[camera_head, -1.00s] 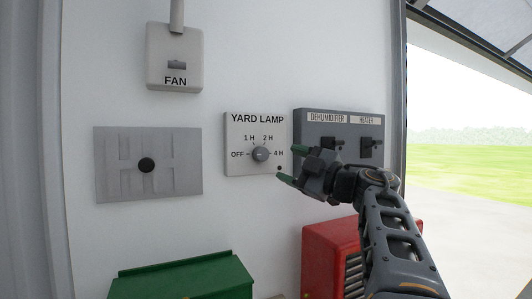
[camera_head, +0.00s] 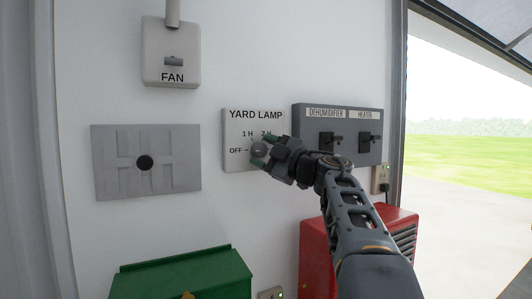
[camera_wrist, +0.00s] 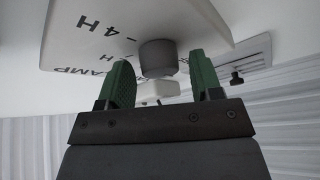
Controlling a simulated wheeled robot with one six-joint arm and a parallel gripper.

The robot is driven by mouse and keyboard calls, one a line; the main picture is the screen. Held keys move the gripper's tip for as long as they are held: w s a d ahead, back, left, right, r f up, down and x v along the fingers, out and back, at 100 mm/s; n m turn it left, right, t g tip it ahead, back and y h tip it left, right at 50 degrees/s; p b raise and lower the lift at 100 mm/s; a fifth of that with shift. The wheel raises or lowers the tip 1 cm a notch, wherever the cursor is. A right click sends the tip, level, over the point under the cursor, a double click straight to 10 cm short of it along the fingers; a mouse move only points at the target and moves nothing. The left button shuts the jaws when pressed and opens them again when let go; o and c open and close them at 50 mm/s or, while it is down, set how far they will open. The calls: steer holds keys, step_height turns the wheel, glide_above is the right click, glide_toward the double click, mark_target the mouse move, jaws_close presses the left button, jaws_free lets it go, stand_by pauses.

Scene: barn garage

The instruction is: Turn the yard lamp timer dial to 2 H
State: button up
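The yard lamp timer is a white wall plate (camera_head: 235,125) with a round grey dial (camera_head: 258,149) on it. OFF, 1 H and 2 H labels show in the head view; 4 H is hidden behind my gripper. My gripper (camera_head: 262,150) is at the dial with green fingers apart, one above and one below it. In the wrist view the dial (camera_wrist: 157,56) lies between the open fingertips (camera_wrist: 160,66), with gaps on both sides. I cannot tell where the dial's pointer points.
A dehumidifier and heater switch panel (camera_head: 311,153) is close right of the plate, partly behind my gripper. A fan switch box (camera_head: 172,52) is up left, and a grey panel with a black knob (camera_head: 145,162) is left. Green (camera_head: 185,278) and red (camera_head: 313,250) boxes are below.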

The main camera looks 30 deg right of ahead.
steer(key=c, duration=0.8)
